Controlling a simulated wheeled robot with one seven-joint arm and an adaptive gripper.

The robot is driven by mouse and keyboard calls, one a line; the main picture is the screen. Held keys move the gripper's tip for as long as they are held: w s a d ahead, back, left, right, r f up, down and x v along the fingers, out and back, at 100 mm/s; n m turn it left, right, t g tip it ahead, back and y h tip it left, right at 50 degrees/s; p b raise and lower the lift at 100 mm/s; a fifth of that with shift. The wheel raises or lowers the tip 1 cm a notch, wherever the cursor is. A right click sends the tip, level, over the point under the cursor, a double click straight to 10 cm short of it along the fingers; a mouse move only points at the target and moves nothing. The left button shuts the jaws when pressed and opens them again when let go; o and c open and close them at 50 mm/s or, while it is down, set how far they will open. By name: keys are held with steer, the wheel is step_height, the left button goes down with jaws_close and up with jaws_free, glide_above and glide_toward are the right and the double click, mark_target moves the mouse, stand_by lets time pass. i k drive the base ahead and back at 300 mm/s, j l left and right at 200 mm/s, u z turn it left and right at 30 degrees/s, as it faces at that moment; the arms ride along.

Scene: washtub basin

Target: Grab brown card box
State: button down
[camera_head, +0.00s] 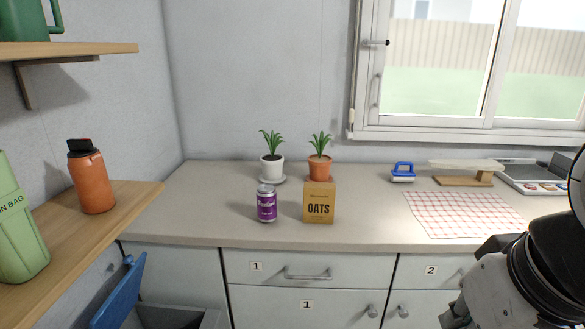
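A brown card box (319,203) with "OATS" printed on its front stands upright on the pale countertop (225,225), near the front middle. A purple can (267,204) stands just to its left, with a gap between them. A terracotta pot with a plant (320,162) stands behind the box, and the box hides part of the pot's base. My arm shows at the lower right edge, well to the right of the box. My gripper's fingertips cannot be made out in this view.
A white potted plant (271,163) stands behind the can. A checked cloth (463,214), a blue-handled brush (402,172) and a small wooden stand (463,180) are at the right. An orange bottle (91,178) and green bin bag container (18,225) stand on the left wooden shelf.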

mark_target(319, 199)
steer(key=i+l+u, duration=0.15)
steer(key=i, duration=0.3)
steer(key=i+l+u, duration=0.15)
steer(key=i, duration=0.3)
steer(key=i+l+u, duration=0.15)
steer(key=i+l, duration=0.15)
steer(key=i, duration=0.1)
